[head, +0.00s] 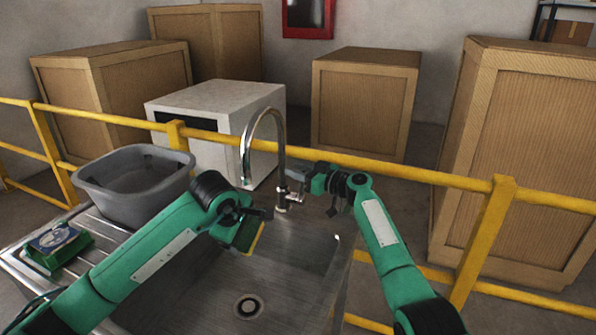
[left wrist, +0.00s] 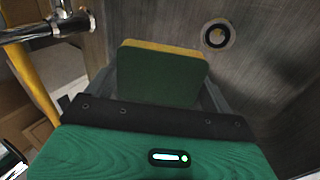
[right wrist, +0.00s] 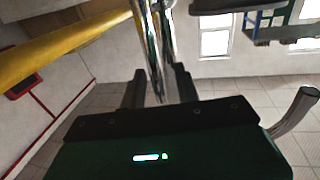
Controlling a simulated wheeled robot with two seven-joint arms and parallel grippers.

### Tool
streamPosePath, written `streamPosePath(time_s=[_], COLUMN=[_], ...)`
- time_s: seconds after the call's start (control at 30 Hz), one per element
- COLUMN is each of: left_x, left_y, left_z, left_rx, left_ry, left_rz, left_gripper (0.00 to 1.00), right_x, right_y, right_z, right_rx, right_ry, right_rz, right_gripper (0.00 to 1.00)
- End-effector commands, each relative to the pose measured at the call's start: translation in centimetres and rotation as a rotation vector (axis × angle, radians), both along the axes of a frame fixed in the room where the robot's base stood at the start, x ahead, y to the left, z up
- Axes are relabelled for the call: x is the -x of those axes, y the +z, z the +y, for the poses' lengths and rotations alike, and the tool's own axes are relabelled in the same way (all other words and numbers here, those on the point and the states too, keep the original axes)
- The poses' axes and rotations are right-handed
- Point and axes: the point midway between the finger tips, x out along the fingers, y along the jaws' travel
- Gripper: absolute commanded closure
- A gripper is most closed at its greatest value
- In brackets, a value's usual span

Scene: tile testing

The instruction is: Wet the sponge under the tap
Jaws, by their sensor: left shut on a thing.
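The sponge (head: 249,237), green with a yellow layer, is held upright in my left gripper (head: 247,222) over the sink basin (head: 300,262). In the left wrist view the sponge (left wrist: 160,75) sits between the two fingers. The chrome tap (head: 281,150) arches over the sink, and its spout end is just above the sponge and left gripper in the head view. No water stream is visible. My right gripper (head: 293,180) is beside the tap body near its lever. In the right wrist view its fingers (right wrist: 160,90) are apart, with chrome tap parts between and beyond them.
A yellow railing (head: 400,171) runs behind the sink. A white box-shaped appliance (head: 220,110) and wooden crates (head: 365,105) stand beyond it. The drain (head: 248,306) is clear.

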Motion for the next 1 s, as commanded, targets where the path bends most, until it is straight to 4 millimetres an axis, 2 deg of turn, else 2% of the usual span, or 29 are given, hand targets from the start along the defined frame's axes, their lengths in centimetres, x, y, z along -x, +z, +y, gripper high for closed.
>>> streamPosePath(time_s=[0.3, 0.47, 0.67, 1.0], left_x=[0.0, 0.0, 0.0, 0.0], left_y=[0.0, 0.0, 0.0, 0.0], left_z=[0.0, 0.0, 0.0, 0.0], left_rx=[0.000, 0.000, 0.000, 0.000], left_ry=[0.000, 0.000, 0.000, 0.000], left_rz=[0.000, 0.000, 0.000, 0.000], left_gripper=[0.33, 0.33, 0.33, 0.33], right_x=[-0.1, -0.1, 0.0, 1.2], right_y=[0.0, 0.0, 0.0, -0.1], right_z=[0.1, 0.1, 0.1, 0.5], right_rx=[0.000, 0.000, 0.001, 0.051], right_ry=[0.000, -0.001, -0.001, -0.001], right_rz=[0.000, 0.000, -0.002, -0.124], right_gripper=[0.70, 1.00, 1.00, 1.00])
